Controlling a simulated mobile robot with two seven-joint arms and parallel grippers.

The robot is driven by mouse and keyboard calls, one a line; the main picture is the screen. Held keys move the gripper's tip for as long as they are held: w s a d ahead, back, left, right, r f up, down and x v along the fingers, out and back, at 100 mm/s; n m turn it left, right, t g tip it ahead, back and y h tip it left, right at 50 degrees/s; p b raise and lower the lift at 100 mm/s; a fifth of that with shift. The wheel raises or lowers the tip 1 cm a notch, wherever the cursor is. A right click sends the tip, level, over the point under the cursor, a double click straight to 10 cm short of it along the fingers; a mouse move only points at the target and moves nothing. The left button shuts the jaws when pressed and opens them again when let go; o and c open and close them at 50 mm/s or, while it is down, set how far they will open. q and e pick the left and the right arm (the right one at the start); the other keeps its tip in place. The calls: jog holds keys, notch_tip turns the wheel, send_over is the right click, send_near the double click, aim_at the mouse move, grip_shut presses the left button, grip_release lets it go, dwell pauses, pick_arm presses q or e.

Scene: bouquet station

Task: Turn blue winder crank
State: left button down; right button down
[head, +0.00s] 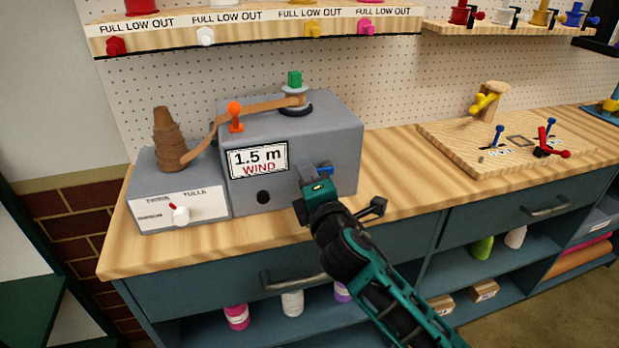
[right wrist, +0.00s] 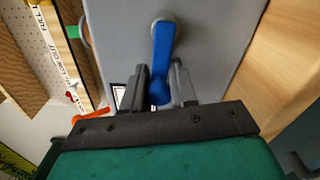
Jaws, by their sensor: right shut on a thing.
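The winder is a grey box (head: 335,130) on the wooden bench, with a sign reading "1.5 m WIND" on its front. Its blue crank (right wrist: 162,45) shows in the right wrist view as a blue arm on a round hub, with its knob end between my fingers. In the head view only a small blue part of the crank (head: 326,170) shows; my gripper hides the rest. My right gripper (head: 313,178) is at the front right of the box, shut on the crank's knob; its fingers also show in the right wrist view (right wrist: 160,90). My left gripper is not in view.
A brown twine cone (head: 166,140) stands on a smaller grey box with a selector dial (head: 180,214). Twine runs past an orange guide (head: 235,115) to a spool (head: 295,97). A wooden board (head: 470,150) with coloured levers lies to the right. Bare bench (head: 400,190) lies between.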

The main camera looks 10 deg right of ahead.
jog(key=shift+d+r+m+p, duration=0.15)
jog(key=shift+r+m+p, duration=0.15)
jog(key=shift+r+m, duration=0.55)
jog(key=shift+d+r+m+p, duration=0.1)
jog(key=shift+r+m+p, duration=0.25)
jog(key=shift+m, duration=0.9)
jog(key=shift+w, duration=0.1)
jog(key=shift+d, duration=0.1)
jog(key=c, duration=0.9)
grip_release()
jog(key=shift+f, duration=0.1)
jog(key=shift+c, duration=0.2)
jog(key=shift+f, duration=0.1)
jog(key=shift+s+f, duration=0.1)
jog(key=shift+s, duration=0.3)
jog(key=s, duration=1.2)
jog(key=shift+s+d+b, duration=0.15)
jog(key=shift+d+b, duration=0.05)
jog(key=shift+b, duration=0.25)
